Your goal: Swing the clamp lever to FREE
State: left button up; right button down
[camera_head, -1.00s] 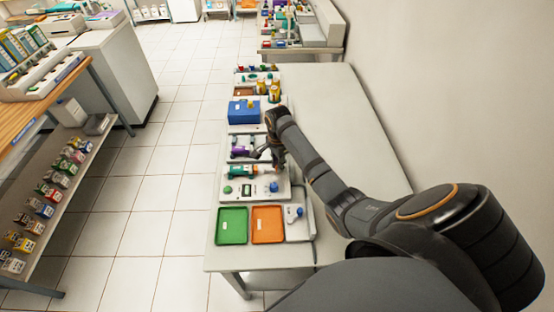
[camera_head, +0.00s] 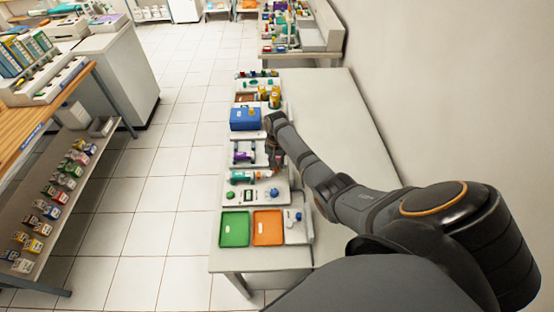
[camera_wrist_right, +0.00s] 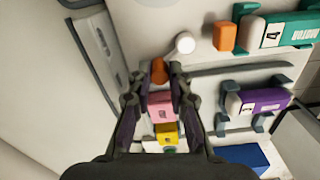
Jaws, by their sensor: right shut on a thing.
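My right gripper (camera_wrist_right: 158,85) is shut on a small orange piece, which looks like the tip of the clamp lever (camera_wrist_right: 159,69). A round white knob (camera_wrist_right: 185,43) is just beyond the fingertips, to their right. The lever's full shape and any FREE marking cannot be made out. The green-and-white motor (camera_wrist_right: 285,31), with an orange block (camera_wrist_right: 224,36) at its end, lies in holders at the upper right. In the head view, my right gripper (camera_head: 276,163) is low over the bench beside the motor (camera_head: 243,177). My left gripper is out of view.
A purple-and-white cylinder (camera_wrist_right: 258,101) rests in holders to the right. Pink (camera_wrist_right: 161,106) and yellow (camera_wrist_right: 167,133) blocks show between the fingers. Green (camera_head: 234,229) and orange (camera_head: 267,228) trays and a blue box (camera_head: 244,118) share the bench. The bench's wall side is clear.

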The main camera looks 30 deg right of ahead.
jog(key=shift+w+n, duration=0.15)
jog(key=shift+n, duration=0.25)
jog(key=c, duration=1.2)
grip_release()
notch_tip(320, 180, up, 12)
